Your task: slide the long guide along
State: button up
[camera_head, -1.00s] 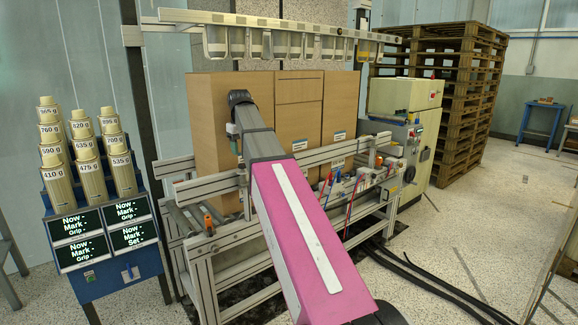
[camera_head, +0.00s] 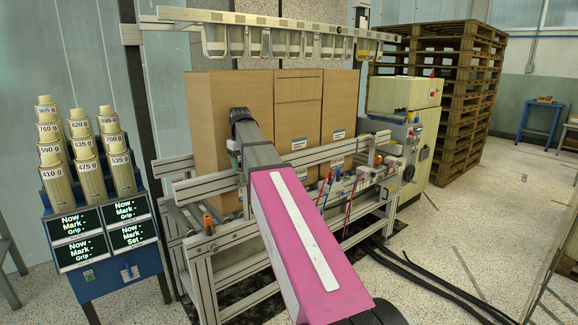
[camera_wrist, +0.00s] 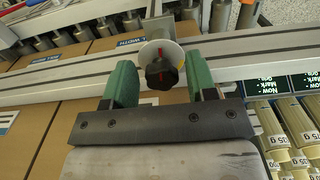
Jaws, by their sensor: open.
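The long guide is a silver aluminium rail (camera_head: 335,150) running along the near side of the cartons. In the wrist view the rail (camera_wrist: 65,80) crosses the whole picture. A black knob with a red mark (camera_wrist: 160,72), on a pale round disc, sits at the rail. My gripper (camera_wrist: 159,62) is open, with one green finger on each side of the knob. Narrow gaps seem to show beside the knob; I cannot tell whether either finger touches it. In the head view my gripper (camera_head: 235,150) is small and partly hidden by my arm, at the guide's left part.
Tall brown cartons (camera_head: 298,110) stand behind the guide. A rack of labelled canisters with screens (camera_head: 100,235) stands close on the left. A row of hanging bins (camera_head: 285,42) is above. A cream machine cabinet (camera_head: 405,95) and stacked pallets (camera_head: 465,80) stand right.

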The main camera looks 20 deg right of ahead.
jog(key=c, duration=0.7)
jog(key=shift+o, duration=0.3)
jog(key=shift+s, duration=0.1)
jog(key=shift+s+d, duration=0.25)
jog(key=shift+s, duration=0.5)
jog(key=shift+s+d, duration=0.25)
jog(key=shift+s, duration=0.5)
jog(key=o, duration=0.9)
jog(key=shift+c, duration=0.2)
jog(key=shift+r, duration=0.25)
